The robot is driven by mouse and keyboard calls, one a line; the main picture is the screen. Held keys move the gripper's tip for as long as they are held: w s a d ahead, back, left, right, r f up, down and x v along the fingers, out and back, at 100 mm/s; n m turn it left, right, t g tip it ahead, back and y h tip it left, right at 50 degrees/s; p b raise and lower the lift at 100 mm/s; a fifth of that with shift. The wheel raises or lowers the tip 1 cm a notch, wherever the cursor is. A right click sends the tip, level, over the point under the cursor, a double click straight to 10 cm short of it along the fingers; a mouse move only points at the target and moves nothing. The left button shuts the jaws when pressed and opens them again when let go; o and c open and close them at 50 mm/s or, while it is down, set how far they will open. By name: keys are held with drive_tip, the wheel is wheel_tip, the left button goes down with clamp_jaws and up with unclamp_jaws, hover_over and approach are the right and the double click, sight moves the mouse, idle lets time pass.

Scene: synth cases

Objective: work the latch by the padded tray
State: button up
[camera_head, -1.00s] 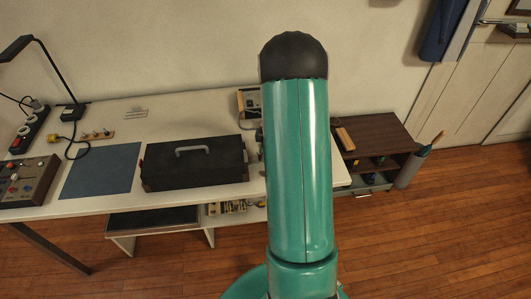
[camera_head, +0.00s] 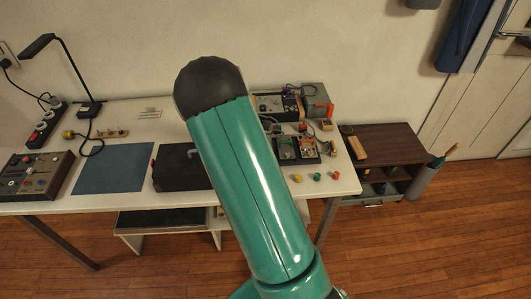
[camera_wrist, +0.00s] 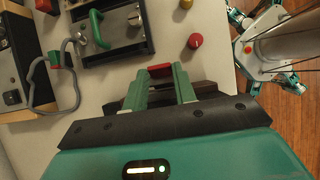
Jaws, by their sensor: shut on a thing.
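In the wrist view, my gripper (camera_wrist: 160,88) has its two green fingers on either side of a small red part (camera_wrist: 160,70), and it is shut on it. A dark body lies just behind the fingers, mostly hidden. Beyond, a dark plate with a metal fitting (camera_wrist: 122,22) carries a green handle (camera_wrist: 97,29), apart from my fingers. In the head view, my own arm hides the gripper and the right part of a black case (camera_head: 178,180). A flat blue pad (camera_head: 112,168) lies left of the case. I cannot tell whether that pad is the padded tray.
A control box (camera_head: 32,177) and lamp (camera_head: 88,107) stand left. A brown shelf (camera_head: 385,138) stands beyond the table.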

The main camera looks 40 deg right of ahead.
drive_tip(key=shift+w, duration=0.1)
drive_tip(key=shift+a, duration=0.1)
idle(0.4)
drive_tip(key=o, duration=1)
drive_tip(key=v, duration=1.3)
drive_tip(key=shift+w+a+r, duration=0.2)
drive_tip(key=shift+a+r, duration=0.05)
drive_tip(key=shift+a, duration=0.05)
